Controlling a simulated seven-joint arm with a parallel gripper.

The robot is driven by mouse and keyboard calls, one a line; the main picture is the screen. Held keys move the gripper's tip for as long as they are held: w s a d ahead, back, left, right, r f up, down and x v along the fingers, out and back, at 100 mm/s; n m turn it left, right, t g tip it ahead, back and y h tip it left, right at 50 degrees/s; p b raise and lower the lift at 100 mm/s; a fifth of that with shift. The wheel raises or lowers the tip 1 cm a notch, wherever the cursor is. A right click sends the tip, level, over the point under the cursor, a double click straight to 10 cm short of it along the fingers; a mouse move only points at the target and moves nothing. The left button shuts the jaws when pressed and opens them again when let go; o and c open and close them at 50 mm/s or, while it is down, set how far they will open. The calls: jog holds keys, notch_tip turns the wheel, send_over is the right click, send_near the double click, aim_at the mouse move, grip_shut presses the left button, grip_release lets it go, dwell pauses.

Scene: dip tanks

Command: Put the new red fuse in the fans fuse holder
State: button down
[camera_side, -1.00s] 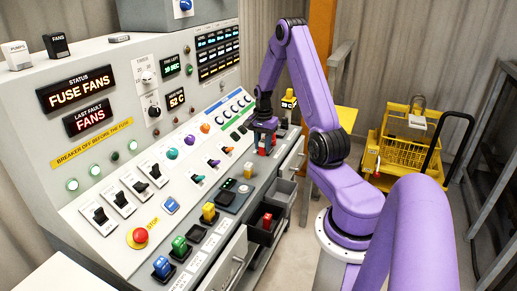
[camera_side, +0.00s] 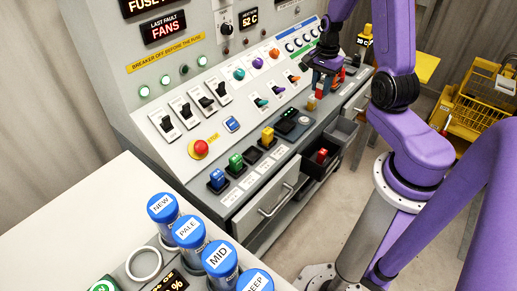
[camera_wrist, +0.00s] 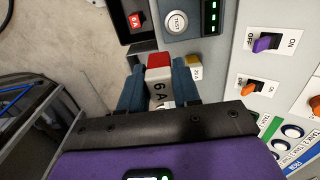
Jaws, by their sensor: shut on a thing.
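My gripper (camera_wrist: 160,90) is shut on a fuse with a red top and white sides marked 6 A (camera_wrist: 158,62). In the side view my gripper (camera_side: 324,78) is at the far right end of the sloping panel, with the red fuse partly hidden between its fingers. The row of fuse holders on the front ledge carries a blue fuse (camera_side: 217,178), a green fuse (camera_side: 236,162) and a yellow fuse (camera_side: 267,136). A black holder (camera_side: 252,155) between green and yellow looks empty. The holder labels are too small to read here. A status display reads LAST FAULT FANS (camera_side: 165,27).
Breaker switches (camera_side: 166,124), a red stop button (camera_side: 201,147) and coloured knobs stand on the panel. A table with blue-capped jars (camera_side: 189,231) is in the foreground.

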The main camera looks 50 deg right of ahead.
jog(key=w+a+f, duration=0.2)
jog(key=w+a, duration=0.2)
jog(key=a, duration=0.9)
jog(key=w+a+f, duration=0.2)
jog(key=w+a, duration=0.1)
jog(key=a, duration=1)
jog(key=shift+a+f, duration=0.15)
jog(key=shift+f, duration=3.5)
jog(key=shift+f, duration=0.1)
jog(key=c, duration=0.8)
grip_release()
